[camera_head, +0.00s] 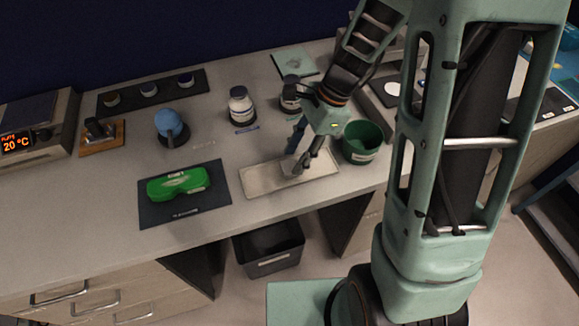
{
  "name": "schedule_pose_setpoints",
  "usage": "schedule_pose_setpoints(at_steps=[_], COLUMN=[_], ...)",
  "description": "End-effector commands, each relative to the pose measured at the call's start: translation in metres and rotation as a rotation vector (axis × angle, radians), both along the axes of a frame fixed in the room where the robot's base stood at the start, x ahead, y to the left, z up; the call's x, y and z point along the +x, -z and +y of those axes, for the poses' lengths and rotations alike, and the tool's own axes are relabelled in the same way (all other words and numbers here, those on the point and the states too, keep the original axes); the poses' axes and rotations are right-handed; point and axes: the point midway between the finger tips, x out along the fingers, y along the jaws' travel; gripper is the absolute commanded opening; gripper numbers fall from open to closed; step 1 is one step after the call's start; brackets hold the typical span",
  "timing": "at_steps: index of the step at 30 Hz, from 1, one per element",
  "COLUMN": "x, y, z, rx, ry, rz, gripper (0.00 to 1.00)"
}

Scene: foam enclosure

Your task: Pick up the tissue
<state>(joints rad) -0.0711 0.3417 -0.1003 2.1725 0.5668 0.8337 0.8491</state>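A green pack with a white top opening (178,184), which looks like a tissue pack, lies on a dark mat (158,214) at the left front of the bench. My gripper (295,160) is well to its right, pointing down over a shallow pale tray (262,180). Its two fingers look spread apart. A small greyish patch shows at the fingertips; I cannot tell whether it is a loose tissue or part of a finger. Whether the fingers touch the tray is also unclear.
A green tub (362,142) stands just right of my gripper. A dark bin (268,248) is below the bench's front edge. Bare bench lies between mat and tray.

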Motion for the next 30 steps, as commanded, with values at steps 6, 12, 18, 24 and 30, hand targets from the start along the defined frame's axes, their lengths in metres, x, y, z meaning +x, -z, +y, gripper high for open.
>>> schedule_pose_setpoints(at_steps=[6,12,18,24,30], x=[-0.004,-0.004,-0.004,-0.004,-0.004], y=[0.026,0.029,0.028,0.028,0.027], z=[0.011,0.012,0.012,0.012,0.012], rx=[0.0,0.0,0.0,0.0,0.0], ry=[0.0,-0.001,-0.001,-0.001,-0.001], rz=[0.002,0.0,0.0,0.0,0.0], gripper=[0.36,0.36,0.23,0.23,0.23])
